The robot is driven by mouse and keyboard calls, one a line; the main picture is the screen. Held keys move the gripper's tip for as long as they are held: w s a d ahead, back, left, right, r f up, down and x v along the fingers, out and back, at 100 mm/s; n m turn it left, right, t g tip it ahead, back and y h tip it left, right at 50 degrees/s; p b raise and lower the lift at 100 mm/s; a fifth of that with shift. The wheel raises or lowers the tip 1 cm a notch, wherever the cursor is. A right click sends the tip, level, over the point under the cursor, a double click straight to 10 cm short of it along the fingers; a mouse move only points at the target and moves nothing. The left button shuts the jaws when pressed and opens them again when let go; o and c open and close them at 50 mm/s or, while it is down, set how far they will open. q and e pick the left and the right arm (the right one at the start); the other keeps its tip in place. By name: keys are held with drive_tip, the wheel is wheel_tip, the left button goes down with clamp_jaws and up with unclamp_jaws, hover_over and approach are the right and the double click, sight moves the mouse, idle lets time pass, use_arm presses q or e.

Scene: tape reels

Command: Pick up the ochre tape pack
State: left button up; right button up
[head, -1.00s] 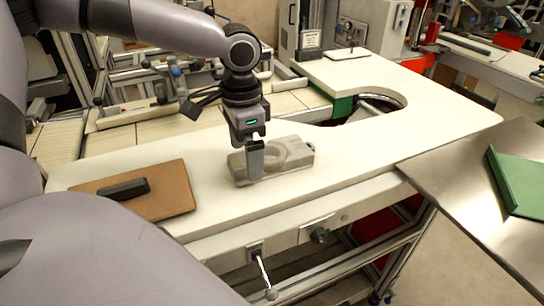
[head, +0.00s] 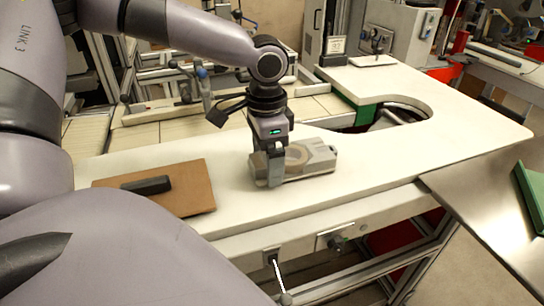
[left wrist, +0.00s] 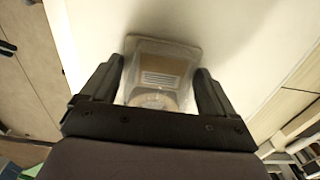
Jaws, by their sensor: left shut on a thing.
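The tape pack (head: 318,157) is a pale, see-through, boxy pack with a tan ring inside. It is at the white table's middle in the head view. My left gripper (head: 272,178) points down over the pack's left part and is shut on it, one finger in front of its near side. In the left wrist view the pack (left wrist: 160,70) shows a tan inside and a pale striped label. It sits between the two dark fingers of the gripper (left wrist: 160,85). I cannot tell whether it is clear of the table. My right gripper is not in view.
A brown board (head: 185,197) with a black block (head: 147,185) on it lies at the left of the white table (head: 385,160). A metal surface (head: 480,210) with a green piece (head: 532,200) is at the right. The table right of the pack is clear.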

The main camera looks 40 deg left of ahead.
use_arm(q)
wheel_tip(320, 180, up, 19)
drive_tip(key=p, duration=0.2)
drive_tip(key=shift+r, duration=0.15)
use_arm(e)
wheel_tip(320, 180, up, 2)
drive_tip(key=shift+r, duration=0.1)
use_arm(q)
drive_tip(key=shift+d, duration=0.15)
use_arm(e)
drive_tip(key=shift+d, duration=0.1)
